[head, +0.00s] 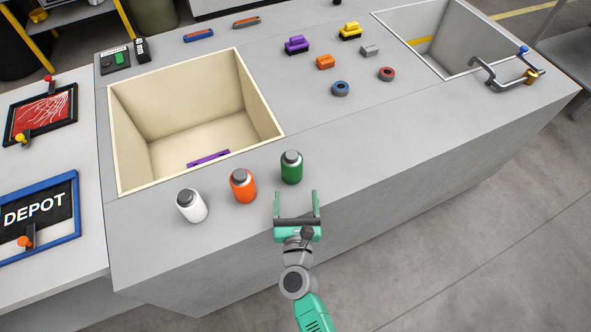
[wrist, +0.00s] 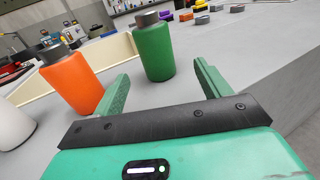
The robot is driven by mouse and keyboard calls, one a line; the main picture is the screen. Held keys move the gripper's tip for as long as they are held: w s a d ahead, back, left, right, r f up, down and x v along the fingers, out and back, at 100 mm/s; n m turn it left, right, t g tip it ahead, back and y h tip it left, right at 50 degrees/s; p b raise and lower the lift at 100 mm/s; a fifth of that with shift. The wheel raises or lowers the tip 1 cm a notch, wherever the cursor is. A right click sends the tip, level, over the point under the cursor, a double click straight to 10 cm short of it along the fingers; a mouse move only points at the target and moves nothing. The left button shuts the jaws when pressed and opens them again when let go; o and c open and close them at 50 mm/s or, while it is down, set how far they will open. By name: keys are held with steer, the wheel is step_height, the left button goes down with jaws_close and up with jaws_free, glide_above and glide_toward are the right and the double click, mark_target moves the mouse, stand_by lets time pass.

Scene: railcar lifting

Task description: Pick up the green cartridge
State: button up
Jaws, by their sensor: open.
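The green cartridge (head: 291,168) stands upright on the grey counter, with a dark grey cap, to the right of the orange one. It also shows in the wrist view (wrist: 153,52), straight ahead and between the lines of the two fingers. My gripper (head: 297,193) is open and empty. Its fingertips are just short of the green cartridge on the near side, apart from it. In the wrist view the gripper (wrist: 160,85) has one finger on either side, with nothing between them.
An orange cartridge (head: 243,186) and a white cartridge (head: 191,206) stand to the left. Behind them is an open cream-walled bin (head: 190,125) with a purple piece inside. Small coloured parts, such as a blue ring (head: 341,89), lie farther back. The counter right of the green cartridge is clear.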

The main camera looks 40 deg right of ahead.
mark_target(294, 176)
steer(key=b+x, duration=0.2)
steer(key=x, duration=0.5)
steer(key=shift+a+r, duration=0.1)
steer(key=shift+a, duration=0.05)
steer(key=b+x, duration=0.2)
steer(key=x, duration=0.3)
steer(key=shift+w+a, duration=0.1)
steer(key=shift+w, duration=0.2)
steer(key=c, duration=1.2)
steer(key=shift+r+p, duration=0.45)
steer(key=r+p, duration=0.1)
steer(key=r, duration=0.1)
steer(key=r+p, duration=0.1)
steer(key=shift+s+a+p, duration=0.15)
steer(key=shift+s+p, duration=0.1)
steer(key=shift+p, duration=0.1)
steer(key=s+d+r+p+v, duration=0.1)
steer(key=p+v, duration=0.3)
steer(key=v, duration=1.1)
steer(key=shift+s+d, duration=0.6)
steer(key=shift+s, duration=0.1)
